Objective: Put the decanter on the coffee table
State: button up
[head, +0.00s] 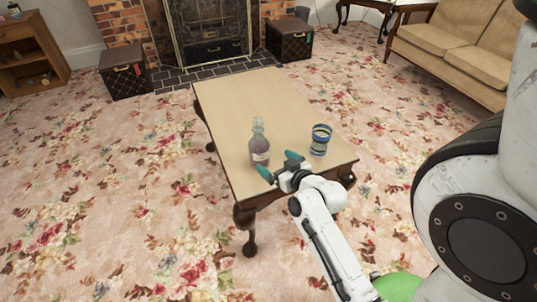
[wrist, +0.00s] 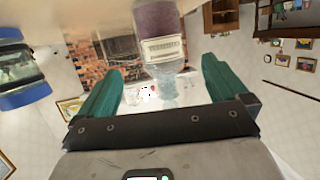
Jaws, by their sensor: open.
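The decanter (head: 260,150), a clear bottle with a stopper, a pale label and dark purplish contents, stands upright on the wooden coffee table (head: 255,100) near its front end. In the wrist view the decanter (wrist: 160,25) appears upside down, its neck reaching down between the fingers in the picture. My gripper (head: 279,165) has teal fingers and is open just in front of the decanter. Both fingers also show in the wrist view (wrist: 160,82), spread apart. I see no grip on the decanter; whether a finger touches it I cannot tell.
A blue-banded jar (head: 320,139) stands on the table to the right of my gripper, and it shows at the left of the wrist view (wrist: 22,72). The table's far half is bare. Beyond are two dark boxes, a fireplace (head: 208,30) and a tan sofa (head: 450,45).

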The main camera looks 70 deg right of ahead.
jog(key=shift+s+a+r, duration=0.25)
jog(key=shift+s+a, duration=0.25)
jog(key=w+a+f+n+g+y, duration=0.2)
jog(key=a+f+y, duration=0.15)
jog(key=a, duration=0.45)
jog(key=w+a+f+n+g+y, duration=0.2)
jog(key=a+n+y, duration=0.15)
jog(key=a, duration=0.55)
jog(key=s+a+n+g+y, duration=0.1)
jog(key=s+a+g, duration=0.5)
jog(key=s+a, duration=0.2)
jog(key=shift+s+a+f+n+g+y, duration=0.25)
jog(key=shift+a+n+g+y, duration=0.05)
jog(key=shift+a+n+y, duration=0.1)
